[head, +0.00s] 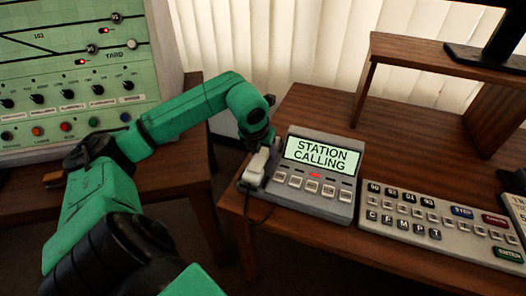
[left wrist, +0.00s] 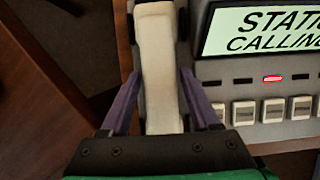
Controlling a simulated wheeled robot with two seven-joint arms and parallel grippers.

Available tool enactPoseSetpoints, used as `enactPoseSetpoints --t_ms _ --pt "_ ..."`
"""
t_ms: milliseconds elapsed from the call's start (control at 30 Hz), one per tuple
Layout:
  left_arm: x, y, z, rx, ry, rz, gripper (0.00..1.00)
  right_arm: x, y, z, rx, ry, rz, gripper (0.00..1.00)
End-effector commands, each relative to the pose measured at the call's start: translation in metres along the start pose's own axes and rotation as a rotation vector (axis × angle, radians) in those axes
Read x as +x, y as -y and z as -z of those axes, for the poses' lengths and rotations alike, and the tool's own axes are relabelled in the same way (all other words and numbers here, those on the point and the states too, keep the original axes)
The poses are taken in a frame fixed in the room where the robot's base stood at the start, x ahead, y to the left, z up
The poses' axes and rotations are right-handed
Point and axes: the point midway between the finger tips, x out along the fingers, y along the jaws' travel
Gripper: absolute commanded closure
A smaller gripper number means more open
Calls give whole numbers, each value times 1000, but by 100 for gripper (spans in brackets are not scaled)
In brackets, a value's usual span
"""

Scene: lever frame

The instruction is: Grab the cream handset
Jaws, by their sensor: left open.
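The cream handset (head: 257,163) rests at the left side of the grey phone unit (head: 334,208), whose screen reads "STATION CALLING". My left gripper (head: 260,143) is over the handset from above. In the left wrist view the handset (left wrist: 159,65) runs lengthwise between the two purple fingers of my left gripper (left wrist: 160,78). The fingers are open, one on each side of it, with a small gap visible on at least the right side. My right gripper is not in view.
A keypad panel (head: 440,222) lies right of the phone on the wooden desk (head: 330,115). A raised wooden shelf (head: 420,50) stands behind. A green control panel (head: 70,80) stands at the left. A dark cord hangs below the handset.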

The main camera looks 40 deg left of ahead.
Motion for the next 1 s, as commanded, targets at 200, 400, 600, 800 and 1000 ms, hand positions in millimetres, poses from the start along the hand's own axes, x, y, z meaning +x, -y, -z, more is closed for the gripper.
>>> enactPoseSetpoints --t_ms 200,400,600,800,1000 --pt "2 0 1 0 0 0 38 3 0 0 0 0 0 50" --pt "2 0 0 0 0 0 41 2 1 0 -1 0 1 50" --pt "2 0 1 0 0 0 100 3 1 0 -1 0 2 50" --pt "1 0 0 0 1 0 100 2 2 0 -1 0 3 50" --pt "-10 0 -5 -1 4 1 100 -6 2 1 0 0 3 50"
